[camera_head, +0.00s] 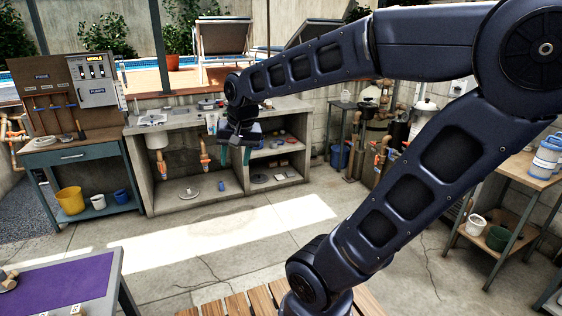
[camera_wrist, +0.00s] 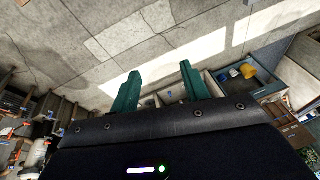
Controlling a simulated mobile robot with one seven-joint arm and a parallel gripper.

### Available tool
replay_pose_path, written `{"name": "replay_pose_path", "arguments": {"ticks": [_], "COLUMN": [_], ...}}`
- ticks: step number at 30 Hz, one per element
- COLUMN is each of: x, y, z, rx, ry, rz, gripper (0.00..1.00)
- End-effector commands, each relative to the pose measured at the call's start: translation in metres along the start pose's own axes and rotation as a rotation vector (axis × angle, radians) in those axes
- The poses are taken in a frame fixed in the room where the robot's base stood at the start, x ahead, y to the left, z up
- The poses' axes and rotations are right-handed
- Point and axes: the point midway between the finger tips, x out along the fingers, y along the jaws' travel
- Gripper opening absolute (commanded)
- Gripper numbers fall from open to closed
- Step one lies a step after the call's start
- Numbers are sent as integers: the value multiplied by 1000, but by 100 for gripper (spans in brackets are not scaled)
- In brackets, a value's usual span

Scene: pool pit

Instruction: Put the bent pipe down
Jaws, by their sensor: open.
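My gripper (camera_head: 235,157) hangs in front of the concrete bench (camera_head: 188,125), above the floor, with its green fingers pointing down. In the wrist view my gripper (camera_wrist: 160,70) has its two green fingers wide apart, with nothing between them. I cannot pick out the bent pipe for certain. A small tan and dark piece (camera_head: 8,281) lies on the purple-topped table (camera_head: 62,278) at the lower left, cut off by the picture edge, and its shape is unclear. Tan pipes with orange parts (camera_head: 162,163) hang under the bench top.
A blue table (camera_head: 85,153) with a control panel (camera_head: 93,79) stands left, a yellow bucket (camera_head: 71,200) on its lower shelf. Pumps and pipes (camera_head: 378,130) stand behind my arm. A shelf unit (camera_head: 512,189) stands right. A wooden slatted surface (camera_head: 238,305) is below. The middle floor is clear.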

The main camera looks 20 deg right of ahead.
Motion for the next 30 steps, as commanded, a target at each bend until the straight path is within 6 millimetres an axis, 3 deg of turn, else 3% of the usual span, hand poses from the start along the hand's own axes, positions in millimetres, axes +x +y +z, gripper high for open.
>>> {"name": "replay_pose_path", "arguments": {"ticks": [6, 12, 18, 30], "x": [-14, -21, -24, -24], "y": [60, 100, 118, 120], "z": [10, 26, 36, 37], "rx": [-74, -144, -185, -193], "ry": [64, 103, 119, 120], "rz": [39, 84, 111, 115], "gripper": [46, 46, 46, 46]}}
